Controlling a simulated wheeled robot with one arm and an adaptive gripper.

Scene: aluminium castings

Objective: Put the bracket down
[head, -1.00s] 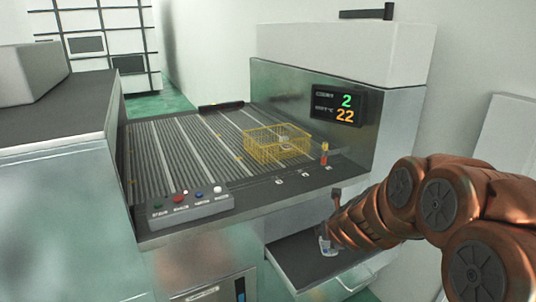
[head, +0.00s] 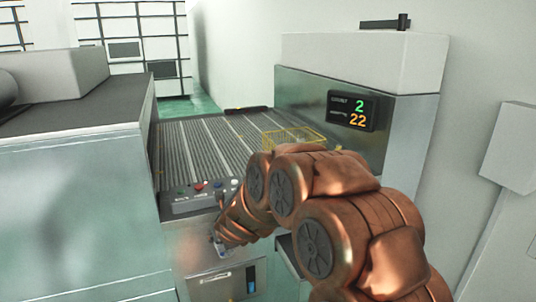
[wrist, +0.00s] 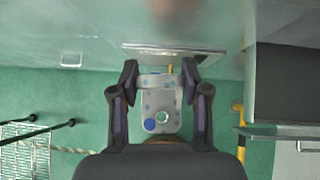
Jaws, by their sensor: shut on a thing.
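In the wrist view my gripper (wrist: 160,85) is shut on the bracket (wrist: 158,104), a pale grey plate with blue spots and a round hole. Its fingers sit at the bracket's left and right sides, and green floor shows below it. In the head view my gripper (head: 222,246) is low in front of the machine's front panel, below the button box. The bracket is small and partly hidden there by my arm.
A yellow wire basket (head: 290,138) stands on the ribbed conveyor (head: 200,140), partly behind my arm. A button box (head: 200,197) sits at the conveyor's front edge. A display (head: 352,111) reads 2 and 22. A dark drawer or shelf (wrist: 285,90) lies right of the gripper.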

